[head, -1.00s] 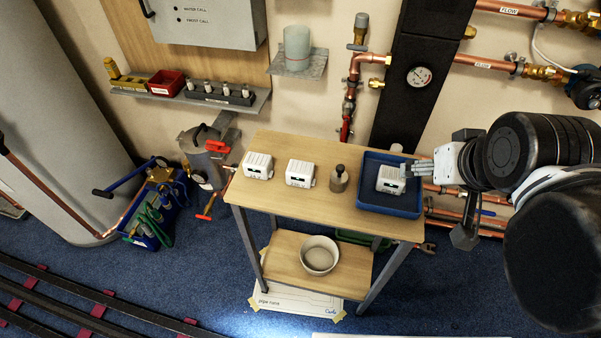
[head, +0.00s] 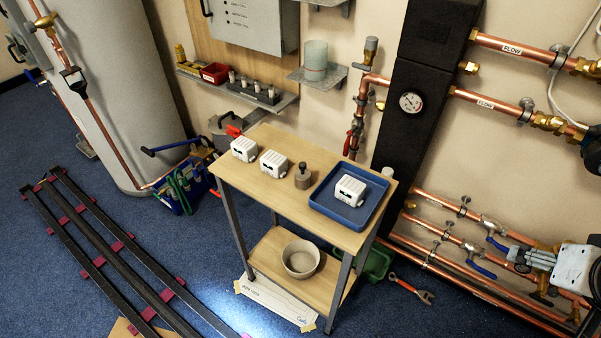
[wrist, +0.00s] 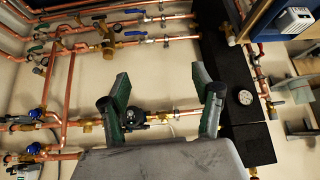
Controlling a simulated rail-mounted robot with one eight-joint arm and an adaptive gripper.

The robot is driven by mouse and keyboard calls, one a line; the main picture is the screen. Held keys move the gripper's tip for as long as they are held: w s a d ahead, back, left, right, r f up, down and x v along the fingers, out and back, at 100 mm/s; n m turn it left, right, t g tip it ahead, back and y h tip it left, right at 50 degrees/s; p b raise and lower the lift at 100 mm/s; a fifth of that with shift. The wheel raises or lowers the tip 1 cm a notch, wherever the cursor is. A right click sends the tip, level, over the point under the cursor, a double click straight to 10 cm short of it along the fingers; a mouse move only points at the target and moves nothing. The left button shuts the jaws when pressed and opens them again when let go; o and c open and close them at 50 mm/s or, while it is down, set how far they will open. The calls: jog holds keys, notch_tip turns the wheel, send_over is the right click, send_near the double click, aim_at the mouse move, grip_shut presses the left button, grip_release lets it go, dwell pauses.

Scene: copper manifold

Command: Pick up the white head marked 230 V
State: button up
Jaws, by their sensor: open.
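Three white heads stand on the small wooden table. One head (head: 349,190) sits in the blue tray (head: 322,207) at the table's right. The other two, a left head (head: 244,149) and a middle head (head: 274,163), stand on the bare wood. Their markings are too small to read, so I cannot tell which is 230 V. My gripper (head: 530,258) is at the right edge of the head view, well right of the tray, in front of the copper pipes. In the wrist view my gripper (wrist: 162,78) is open and empty; a white head (wrist: 294,20) shows at the top right.
A grey weight-like object (head: 303,178) stands between the middle head and the tray. A bowl (head: 300,259) is on the lower shelf. Copper pipes (head: 450,205) run along the wall near my gripper. Black rails (head: 100,255) cross the floor at left.

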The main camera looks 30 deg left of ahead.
jog(key=w+a+r+n+g+y, duration=0.15)
jog(key=w+a+r+n, duration=0.25)
jog(key=w+a, duration=0.5)
jog(key=n+g+y+p, duration=0.3)
jog(key=n+g, duration=0.2)
jog(key=n, duration=0.8)
send_over(275, 158)
jog(key=d, duration=0.5)
notch_tip(275, 158, down, 9)
jog(key=x, duration=0.5)
jog(key=s+b+x, duration=0.1)
jog(key=x, duration=0.2)
jog(key=shift+a+f, duration=0.1)
jog(key=shift+f, duration=0.1)
jog(key=shift+x, duration=2.6)
jog(key=shift+w+a+r, duration=0.1)
jog(key=shift+a, duration=0.05)
jog(key=shift+c, duration=0.4)
jog(key=c, duration=1.4)
